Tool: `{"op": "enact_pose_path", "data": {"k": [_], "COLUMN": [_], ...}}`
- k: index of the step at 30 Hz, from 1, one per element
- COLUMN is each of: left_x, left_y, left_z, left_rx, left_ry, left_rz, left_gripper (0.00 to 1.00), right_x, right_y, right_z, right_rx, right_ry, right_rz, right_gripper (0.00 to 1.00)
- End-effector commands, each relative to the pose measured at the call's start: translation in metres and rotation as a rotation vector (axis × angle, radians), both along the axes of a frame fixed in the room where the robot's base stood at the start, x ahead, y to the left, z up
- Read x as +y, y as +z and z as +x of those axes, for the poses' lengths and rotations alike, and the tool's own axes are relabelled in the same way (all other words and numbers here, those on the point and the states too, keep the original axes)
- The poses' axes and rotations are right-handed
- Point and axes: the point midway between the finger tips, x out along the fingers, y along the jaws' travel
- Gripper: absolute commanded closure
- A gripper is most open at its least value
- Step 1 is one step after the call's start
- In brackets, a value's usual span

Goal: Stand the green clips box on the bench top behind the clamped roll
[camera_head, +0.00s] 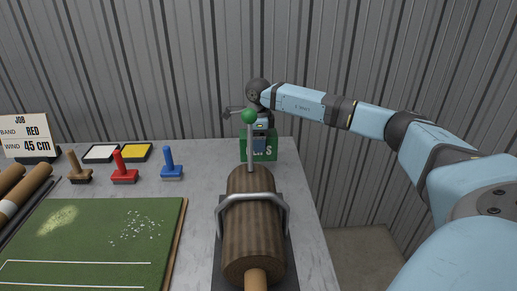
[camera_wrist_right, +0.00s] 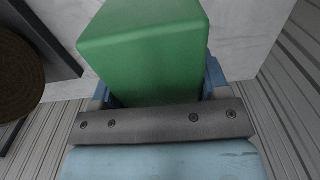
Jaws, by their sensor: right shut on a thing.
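The green clips box (camera_head: 271,154), with white lettering partly hidden by my gripper, is on or just above the bench top (camera_head: 200,215) behind the clamped roll (camera_head: 254,238). I cannot tell whether its base touches the bench. My right gripper (camera_head: 260,145) is shut on the box from the far side. In the right wrist view the green box (camera_wrist_right: 150,50) sits between the blue fingers. The brown ribbed roll lies under a grey clamp (camera_head: 284,212) with a green-knobbed lever (camera_head: 249,117) upright in front of the box. My left gripper is not in view.
A green turf mat (camera_head: 90,240) lies at left. Behind it are brown, red (camera_head: 124,170) and blue (camera_head: 171,168) stamps, white and yellow pads (camera_head: 136,152), and a job card (camera_head: 28,135). A corrugated wall (camera_head: 150,70) stands close behind the bench.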

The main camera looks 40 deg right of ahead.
Motion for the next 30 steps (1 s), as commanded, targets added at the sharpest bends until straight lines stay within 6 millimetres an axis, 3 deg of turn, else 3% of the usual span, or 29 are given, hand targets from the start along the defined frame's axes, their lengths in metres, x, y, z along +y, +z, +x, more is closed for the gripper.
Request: {"op": "enact_pose_path", "data": {"k": [3,6,17,18,21,30], "left_x": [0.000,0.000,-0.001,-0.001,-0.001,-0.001], "left_y": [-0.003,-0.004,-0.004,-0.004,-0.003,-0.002], "left_z": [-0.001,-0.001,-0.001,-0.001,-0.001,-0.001], "left_rx": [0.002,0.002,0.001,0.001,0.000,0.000], "left_ry": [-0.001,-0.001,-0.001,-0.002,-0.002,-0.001], "left_rz": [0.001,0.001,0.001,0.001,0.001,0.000], "left_gripper": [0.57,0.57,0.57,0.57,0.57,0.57], "right_x": [0.000,0.000,0.000,0.000,0.000,0.000], "right_y": [-0.021,-0.030,-0.034,-0.035,-0.034,-0.032], "right_z": [0.000,0.000,0.000,0.000,0.000,0.000], "right_rx": [0.003,0.000,0.000,0.001,0.001,0.000], "right_ry": [-0.001,0.000,0.000,0.000,0.000,0.000], "right_rz": [0.000,0.000,0.000,-0.001,-0.001,0.000], "right_gripper": [0.66,0.66,0.66,0.26,0.05,0.05]}}
